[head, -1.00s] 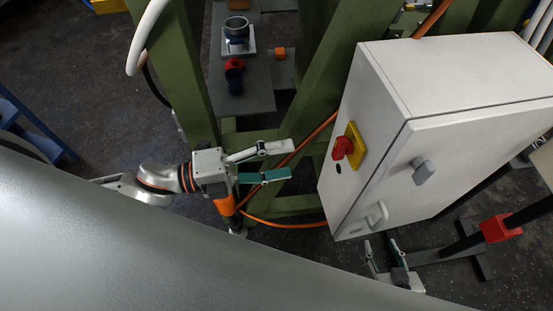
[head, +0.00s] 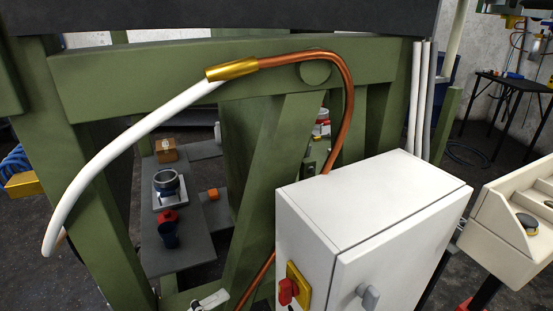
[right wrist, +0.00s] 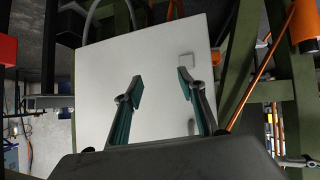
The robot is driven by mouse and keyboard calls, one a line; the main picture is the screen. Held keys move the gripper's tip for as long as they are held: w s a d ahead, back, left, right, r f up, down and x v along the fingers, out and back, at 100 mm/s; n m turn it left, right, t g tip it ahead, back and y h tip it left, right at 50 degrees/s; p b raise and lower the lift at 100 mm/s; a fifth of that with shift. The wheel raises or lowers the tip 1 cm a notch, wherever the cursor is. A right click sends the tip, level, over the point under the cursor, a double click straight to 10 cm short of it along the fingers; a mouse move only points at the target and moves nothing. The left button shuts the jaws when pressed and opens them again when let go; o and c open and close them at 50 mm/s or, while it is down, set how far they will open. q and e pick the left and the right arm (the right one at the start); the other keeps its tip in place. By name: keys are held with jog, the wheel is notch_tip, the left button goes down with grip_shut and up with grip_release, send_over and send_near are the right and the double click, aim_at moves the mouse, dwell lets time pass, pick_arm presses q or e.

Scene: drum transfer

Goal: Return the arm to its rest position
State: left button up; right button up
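My right gripper (right wrist: 160,88) is open and empty in the right wrist view, its two teal-padded fingers apart. It faces the flat white side of a cabinet (right wrist: 110,70). My right arm is out of the head view. Of my left gripper, only a light grey finger (head: 211,300) shows at the bottom edge of the head view, left of the cabinet. The rest of the left gripper and arm is below the frame, so its opening is hidden.
The white cabinet (head: 375,205) with a red-and-yellow switch (head: 291,287) stands close in front. A green frame (head: 160,75) carries a white and copper hose (head: 120,150). A grey bench (head: 185,245) holds small parts. A cream console (head: 510,215) stands at right.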

pick_arm(q)
jog(key=w+a+f+n+t+y, duration=0.1)
jog(key=a+f+n+y, duration=0.15)
jog(key=f+n, duration=0.3)
jog(key=w+a+f+n+t+y, duration=0.1)
jog(key=a+f+n+y, duration=0.1)
jog(key=f+n+y, duration=0.3)
jog(key=s+a+f+n+g+y, duration=0.1)
jog(key=s+a+f+n+y, duration=0.1)
jog(key=f+n, duration=0.3)
jog(key=s+a+f+n+g+y, duration=0.1)
jog(key=s+a+f+n, duration=0.1)
jog(key=s+f+n, duration=0.3)
notch_tip(320, 180, down, 4)
jog(key=shift+r+n+g+y, duration=0.15)
jog(key=shift+n+g+y, duration=0.15)
jog(key=shift+n+y, duration=0.05)
